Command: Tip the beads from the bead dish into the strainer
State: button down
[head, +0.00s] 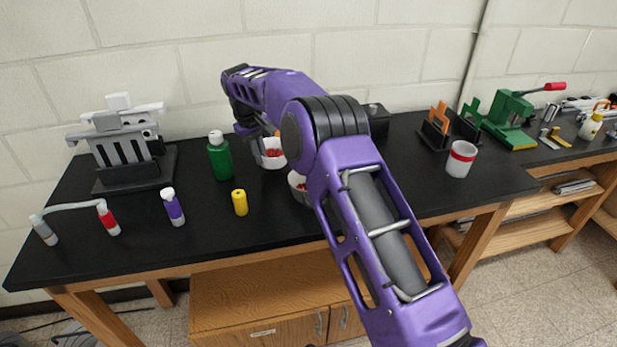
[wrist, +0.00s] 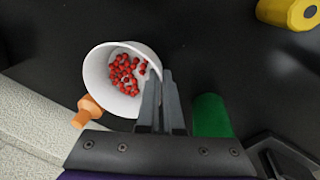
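A white dish with red beads (wrist: 97,67), which I take for the bead dish, fills the left middle of the wrist view. In the head view the dish (head: 264,159) is below the end of my arm, right of the green bottle. My gripper (wrist: 162,72) has its fingers close together on the dish's right rim, one inside and one outside. The beads lie inside the dish. A second white vessel (head: 296,181) is partly hidden by my arm and shows some red inside. I cannot tell whether it is the strainer.
A green bottle (head: 220,160) and a yellow cylinder (head: 240,203) stand left of the dishes. An orange object (wrist: 87,111) shows beside the dish. A white cup with a red band (head: 461,160) stands at the right. The black tabletop's (head: 290,222) front middle is clear.

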jog(key=shift+s+d+r+t+y, duration=0.4)
jog(key=shift+s+d+t+y, duration=0.2)
jog(key=shift+d+t+y, duration=0.05)
jog(key=shift+s+d+r+t+y, duration=0.35)
jog(key=shift+s+d+t+y, duration=0.25)
jog(key=shift+s, duration=0.05)
jog(key=shift+s+d+r+t+y, duration=0.4)
jog(key=shift+s+d+t+y, duration=0.2)
jog(key=shift+d+t+y, duration=0.05)
jog(key=s+d+r+t+y, duration=0.2)
jog(key=t+y, duration=0.1)
jog(key=shift+r+m+y, duration=0.3)
jog(key=shift+r+m, duration=0.05)
jog(key=shift+m, duration=0.05)
jog(key=shift+s+d+f+t+y+b, duration=0.25)
jog(key=shift+f+t+y+b, duration=0.4)
jog(key=shift+b, duration=0.75)
jog(key=shift+s+d+r+t+y+b, duration=0.2)
jog(key=shift+r+t+y+b, duration=0.15)
jog(key=shift+t+b, duration=0.55)
jog(key=shift+s+d+r+m+t+y+b, duration=0.1)
jog(key=shift+s+d+m+t+y+b, duration=0.45)
jog(key=shift+b, duration=0.8)
jog(key=shift+s+d+t+y+b, duration=0.4)
jog(key=shift+t+y+b, duration=0.3)
jog(key=shift+b, duration=1.35)
jog(key=shift+d+r, duration=0.1)
jog(key=shift+r, duration=0.3)
